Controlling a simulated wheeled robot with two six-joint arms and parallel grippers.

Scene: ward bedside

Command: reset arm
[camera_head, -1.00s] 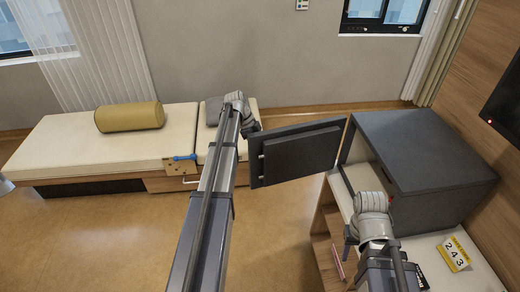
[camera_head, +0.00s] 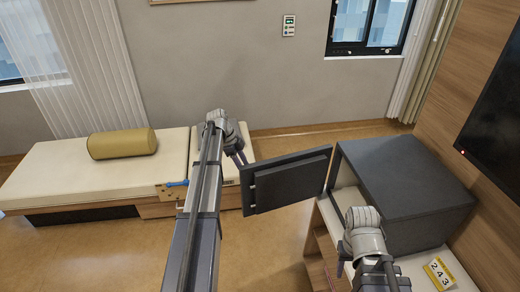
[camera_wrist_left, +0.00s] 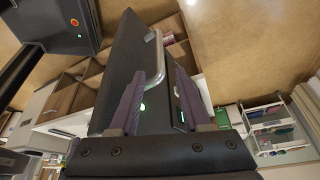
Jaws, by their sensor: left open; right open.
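My left arm reaches up the middle of the head view, and its small gripper (camera_head: 238,155) is near the free edge of the open dark door (camera_head: 290,180). In the left wrist view the two fingers of that gripper (camera_wrist_left: 160,78) are apart. A metal bar handle (camera_wrist_left: 157,50) on the dark door panel (camera_wrist_left: 125,65) appears between them. I cannot tell whether they touch it. My right gripper (camera_head: 343,262) is low over the counter in front of the grey box, partly hidden by its own wrist. I see nothing held in it.
The grey box (camera_head: 410,185) stands on a white counter (camera_head: 405,265) with a yellow 243 sign (camera_head: 439,272). A bed (camera_head: 60,170) with a yellow bolster (camera_head: 122,144) is at the left. A dark screen (camera_head: 495,120) hangs at the right. Floor between bed and counter is clear.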

